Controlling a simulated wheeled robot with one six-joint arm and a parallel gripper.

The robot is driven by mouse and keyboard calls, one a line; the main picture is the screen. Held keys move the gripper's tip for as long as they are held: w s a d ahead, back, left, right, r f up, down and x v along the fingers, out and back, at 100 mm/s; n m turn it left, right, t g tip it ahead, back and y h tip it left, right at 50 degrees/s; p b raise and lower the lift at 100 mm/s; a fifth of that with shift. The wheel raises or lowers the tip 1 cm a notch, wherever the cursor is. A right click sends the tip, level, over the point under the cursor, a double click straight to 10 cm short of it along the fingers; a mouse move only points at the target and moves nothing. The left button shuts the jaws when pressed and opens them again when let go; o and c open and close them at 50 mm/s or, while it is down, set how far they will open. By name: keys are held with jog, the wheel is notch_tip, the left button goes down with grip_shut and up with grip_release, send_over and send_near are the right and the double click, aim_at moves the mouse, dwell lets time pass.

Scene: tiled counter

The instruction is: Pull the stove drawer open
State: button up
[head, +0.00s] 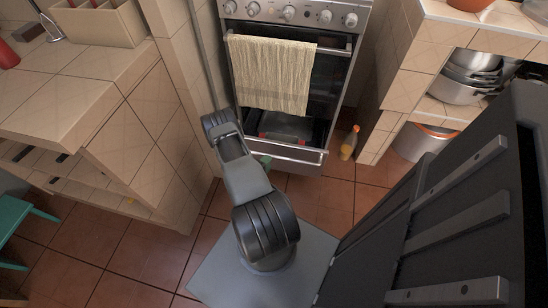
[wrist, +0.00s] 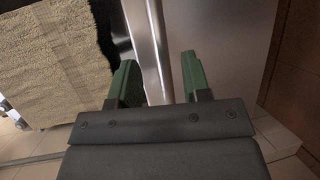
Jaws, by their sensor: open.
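The stove drawer (head: 297,165) is the low metallic front at the bottom of the stove (head: 290,12). A bright bar (head: 300,150) runs along its top; in the wrist view the bar (wrist: 150,35) runs upright between my fingers. I cannot tell how far the drawer stands out. My gripper (wrist: 158,65) is open, with one green finger on each side of the bar; contact is not clear. In the head view my gripper (head: 266,161) is mostly hidden by my arm, at the drawer's left end.
A cream towel (head: 270,75) hangs on the oven door above. A yellow-orange bottle (head: 350,142) stands on the floor right of the drawer. Tiled counters (head: 150,150) flank the stove; pots (head: 468,85) sit on the right shelves. Floor (head: 320,200) in front of the drawer is clear.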

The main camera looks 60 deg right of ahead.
aim_at(274, 156)
jog(key=shift+s+d+f+b, duration=0.1)
jog(key=shift+d+f+b, duration=0.05)
jog(key=shift+d, duration=0.8)
jog(key=shift+s+d+f+b, duration=0.1)
jog(key=shift+d+f+b, duration=0.1)
jog(key=shift+d, duration=0.7)
jog(key=shift+s+d+f+b, duration=0.1)
jog(key=shift+d+f, duration=0.05)
jog(key=shift+d, duration=0.8)
grip_shut()
